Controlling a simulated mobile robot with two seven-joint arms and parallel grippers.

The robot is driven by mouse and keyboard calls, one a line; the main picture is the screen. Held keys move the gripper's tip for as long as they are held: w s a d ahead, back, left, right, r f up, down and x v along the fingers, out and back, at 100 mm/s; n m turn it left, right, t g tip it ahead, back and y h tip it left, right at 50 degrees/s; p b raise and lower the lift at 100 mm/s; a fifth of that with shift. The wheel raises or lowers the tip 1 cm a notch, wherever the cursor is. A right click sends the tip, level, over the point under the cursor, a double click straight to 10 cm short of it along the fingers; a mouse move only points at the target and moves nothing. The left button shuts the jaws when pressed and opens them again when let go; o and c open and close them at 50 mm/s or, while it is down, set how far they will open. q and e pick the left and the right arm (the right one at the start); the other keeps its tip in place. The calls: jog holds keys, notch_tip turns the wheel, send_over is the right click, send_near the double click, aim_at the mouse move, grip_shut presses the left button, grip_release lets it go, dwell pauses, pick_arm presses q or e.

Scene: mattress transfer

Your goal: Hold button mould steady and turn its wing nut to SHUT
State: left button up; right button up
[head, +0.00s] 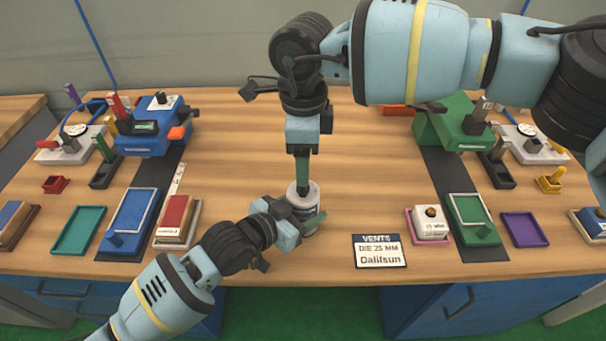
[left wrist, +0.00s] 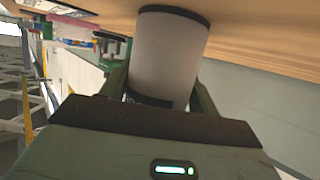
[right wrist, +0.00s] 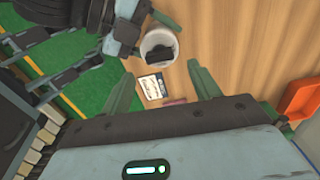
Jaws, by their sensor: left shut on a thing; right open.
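The button mould (head: 305,197) is a pale cylinder standing on the wooden table near its front edge. My left gripper (head: 300,217) is shut around its side, and the pale wall fills the gap between the fingers in the left wrist view (left wrist: 170,52). In the right wrist view I see the mould's round top (right wrist: 148,43) with a dark piece on it (right wrist: 161,53), probably the wing nut; its setting cannot be read. My right gripper (right wrist: 162,88) is open and empty, pointing down above the mould. In the head view its fingers (head: 302,172) hide part of the mould's top.
A card (head: 379,250) reading "VENTS DIE 25 MM Dalilsun" lies to the right of the mould. A blue press (head: 150,128) stands at left and a green press (head: 452,125) at right, with trays and blocks before them.

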jog(key=shift+f, duration=2.75)
jog(key=c, duration=1)
